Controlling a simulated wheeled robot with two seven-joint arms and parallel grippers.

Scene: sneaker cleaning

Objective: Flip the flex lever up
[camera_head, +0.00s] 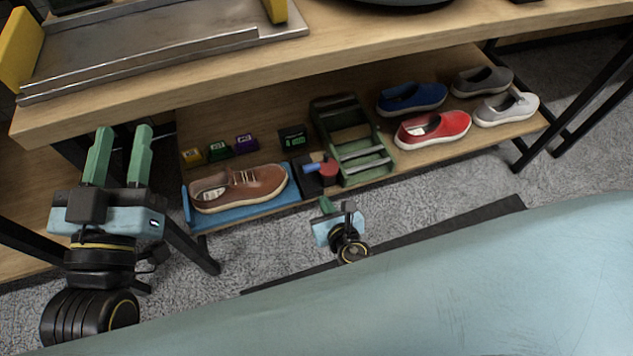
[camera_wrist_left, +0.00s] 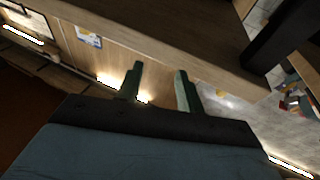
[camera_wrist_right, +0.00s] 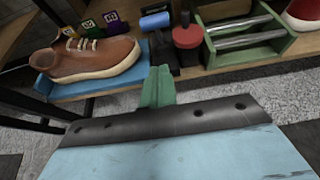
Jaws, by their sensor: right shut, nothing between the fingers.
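A black fixture (camera_head: 311,184) stands at the right end of a blue board (camera_head: 262,209) on the lower shelf. It carries a blue cylindrical handle (camera_wrist_right: 155,21) and a round red part (camera_wrist_right: 187,38). I cannot tell which of these is the flex lever. A brown sneaker (camera_head: 240,188) lies on the blue board. My right gripper (camera_head: 326,204) is shut and empty, in front of the shelf and apart from the fixture; its fingertips (camera_wrist_right: 159,72) point toward the fixture. My left gripper (camera_head: 119,130) is open and empty, left of the shelf near the upper tabletop's edge.
A green rack with metal rollers (camera_head: 352,140) stands just right of the fixture. Blue, red (camera_head: 432,129) and grey shoes sit further right. Small coloured boxes (camera_head: 219,146) stand behind the sneaker. The wooden tabletop (camera_head: 330,45) overhangs the shelf. Grey carpet lies in front.

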